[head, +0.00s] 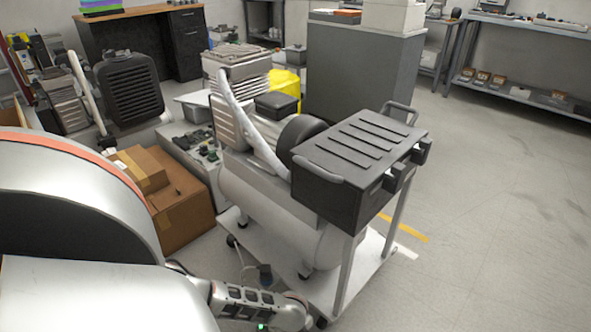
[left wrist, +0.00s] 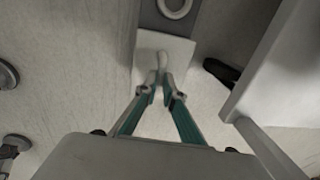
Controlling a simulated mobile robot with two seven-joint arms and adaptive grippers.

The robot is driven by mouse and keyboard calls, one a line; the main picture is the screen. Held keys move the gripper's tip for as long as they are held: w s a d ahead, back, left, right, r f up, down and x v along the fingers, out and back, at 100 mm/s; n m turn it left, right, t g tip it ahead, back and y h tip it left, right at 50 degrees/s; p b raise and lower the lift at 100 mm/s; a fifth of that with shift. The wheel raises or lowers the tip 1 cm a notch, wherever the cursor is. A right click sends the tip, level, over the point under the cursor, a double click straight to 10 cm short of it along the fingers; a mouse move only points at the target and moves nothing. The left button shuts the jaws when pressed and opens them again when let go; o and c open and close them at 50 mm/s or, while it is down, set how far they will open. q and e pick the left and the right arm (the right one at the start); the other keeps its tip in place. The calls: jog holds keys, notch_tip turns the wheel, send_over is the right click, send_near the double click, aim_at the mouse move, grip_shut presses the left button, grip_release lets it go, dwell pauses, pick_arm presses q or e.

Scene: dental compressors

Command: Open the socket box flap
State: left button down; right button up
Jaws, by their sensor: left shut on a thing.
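In the left wrist view, a grey socket box (left wrist: 152,15) with a pale ring-shaped socket (left wrist: 174,8) shows at the top. A light, square flap (left wrist: 146,47) lies at its near end, with a small pale tab (left wrist: 162,60) near its middle. My left gripper (left wrist: 160,84) has its two teal-sided fingers brought together at the flap's near edge, shut on it. The exact contact is too small to make out. In the head view only my left arm shows at the bottom; its fingers are not visible. My right gripper is in neither view.
A compressor (head: 277,218) stands on a white wheeled cart (head: 357,283) with a black ribbed box (head: 330,192) on top. Cardboard boxes (head: 183,205) lie to the left. Open floor (head: 500,220) is on the right. A pale panel (left wrist: 268,75) rises right of the fingers.

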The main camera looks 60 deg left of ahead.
pick_arm(q)
jog(key=shift+w+a+r+g, duration=0.3)
jog(key=shift+w+r, duration=0.15)
jog(key=shift+w, duration=0.25)
jog(key=shift+w+g, duration=0.15)
jog(key=shift+g, duration=0.15)
jog(key=shift+w+r+g, duration=0.1)
jog(key=shift+w+g, duration=0.05)
jog(key=shift+g, duration=0.25)
jog(key=shift+w+a+r+g+h, duration=0.1)
jog(key=shift+w+g+h, duration=0.05)
jog(key=shift+g+h, duration=0.25)
jog(key=shift+r, duration=0.1)
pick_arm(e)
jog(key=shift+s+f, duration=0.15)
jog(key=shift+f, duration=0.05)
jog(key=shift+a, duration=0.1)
